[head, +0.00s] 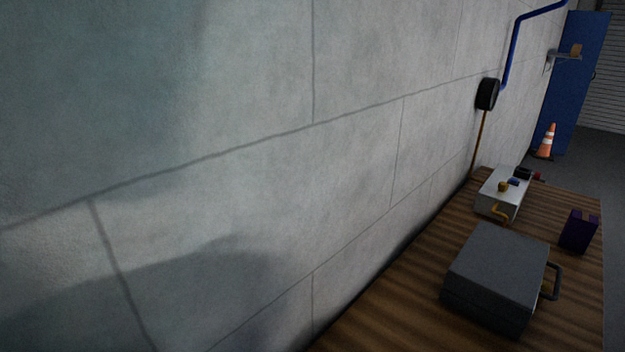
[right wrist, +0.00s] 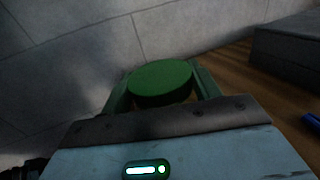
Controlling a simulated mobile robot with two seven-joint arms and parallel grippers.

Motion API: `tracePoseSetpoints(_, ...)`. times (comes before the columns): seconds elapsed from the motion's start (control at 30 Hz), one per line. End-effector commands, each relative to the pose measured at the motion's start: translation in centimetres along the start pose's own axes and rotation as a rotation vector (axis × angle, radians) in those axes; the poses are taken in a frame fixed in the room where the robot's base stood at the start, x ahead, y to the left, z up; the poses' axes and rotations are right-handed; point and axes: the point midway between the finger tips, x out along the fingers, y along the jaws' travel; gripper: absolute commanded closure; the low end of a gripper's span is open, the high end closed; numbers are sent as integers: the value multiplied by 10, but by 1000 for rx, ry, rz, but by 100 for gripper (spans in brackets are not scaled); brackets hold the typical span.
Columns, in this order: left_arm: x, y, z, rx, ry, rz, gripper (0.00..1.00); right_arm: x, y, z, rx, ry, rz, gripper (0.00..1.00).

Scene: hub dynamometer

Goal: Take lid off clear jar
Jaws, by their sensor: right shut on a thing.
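In the right wrist view, a round dark green lid (right wrist: 160,80) sits between the two green fingers of my right gripper (right wrist: 161,90). The gripper is shut on the lid. The clear jar is not visible in either view; anything under the lid is hidden by the lid and the gripper body. Neither gripper shows in the head view, and my left gripper is out of sight.
A wooden bench (head: 385,316) runs along a grey block wall (head: 250,150). A grey case (head: 496,272), a white box (head: 499,196) and a dark purple box (head: 579,231) stand on it. An orange cone (head: 546,141) stands beyond, on the floor.

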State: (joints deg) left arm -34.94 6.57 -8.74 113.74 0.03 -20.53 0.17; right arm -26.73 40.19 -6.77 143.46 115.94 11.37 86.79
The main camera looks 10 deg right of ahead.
Motion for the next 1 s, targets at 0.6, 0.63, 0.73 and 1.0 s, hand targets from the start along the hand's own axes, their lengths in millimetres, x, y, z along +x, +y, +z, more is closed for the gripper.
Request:
tracePoseSetpoints(0.6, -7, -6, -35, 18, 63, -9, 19, 64, -20, 7, 0, -5, -409, 79)
tracePoseSetpoints(0.63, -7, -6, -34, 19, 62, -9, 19, 64, -20, 7, 0, -4, -411, 79)
tracePoseSetpoints(0.73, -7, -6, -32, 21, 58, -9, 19, 64, -20, 6, -1, -2, -413, 79)
tracePoseSetpoints(1.0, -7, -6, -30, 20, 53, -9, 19, 65, -19, 6, -1, -3, -407, 79)
